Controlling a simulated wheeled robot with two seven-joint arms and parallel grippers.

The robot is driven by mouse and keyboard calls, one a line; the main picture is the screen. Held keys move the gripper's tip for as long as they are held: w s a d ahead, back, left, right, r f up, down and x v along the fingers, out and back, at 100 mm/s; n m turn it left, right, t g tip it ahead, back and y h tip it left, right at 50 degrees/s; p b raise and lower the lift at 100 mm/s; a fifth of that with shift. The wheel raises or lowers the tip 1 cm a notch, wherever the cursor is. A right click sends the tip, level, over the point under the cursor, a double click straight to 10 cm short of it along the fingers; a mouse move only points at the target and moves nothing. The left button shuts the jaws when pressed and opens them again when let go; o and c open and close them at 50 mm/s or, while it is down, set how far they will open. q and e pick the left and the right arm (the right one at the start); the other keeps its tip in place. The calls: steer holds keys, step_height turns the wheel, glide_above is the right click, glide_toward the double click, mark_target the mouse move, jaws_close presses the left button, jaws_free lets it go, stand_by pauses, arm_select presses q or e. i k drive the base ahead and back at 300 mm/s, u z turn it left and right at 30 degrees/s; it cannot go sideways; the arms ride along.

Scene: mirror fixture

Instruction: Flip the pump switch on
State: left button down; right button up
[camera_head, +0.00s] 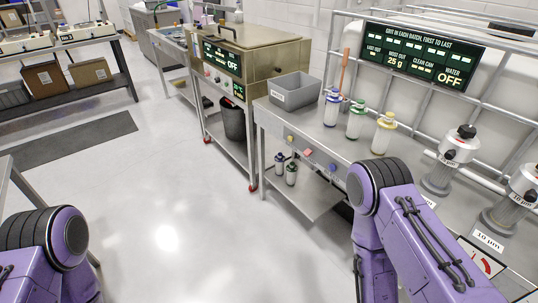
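I cannot make out a labelled pump switch. Small coloured knobs or buttons sit along the front edge of the metal counter (280,115): a yellow one (290,138), a red one (308,152) and a dark blue one (333,167). Which of them, if any, is the pump switch cannot be told. The wall display (420,57) reads WATER OFF. A display on the tan machine (222,57) also reads OFF. My purple arms show at the lower left and lower right. Neither gripper is in view. My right arm hides part of the counter.
Open floor (180,210) lies at left.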

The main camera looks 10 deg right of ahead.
mark_target(308, 151)
steer(key=z, duration=0.15)
steer(key=i, duration=1)
steer(key=z, duration=0.8)
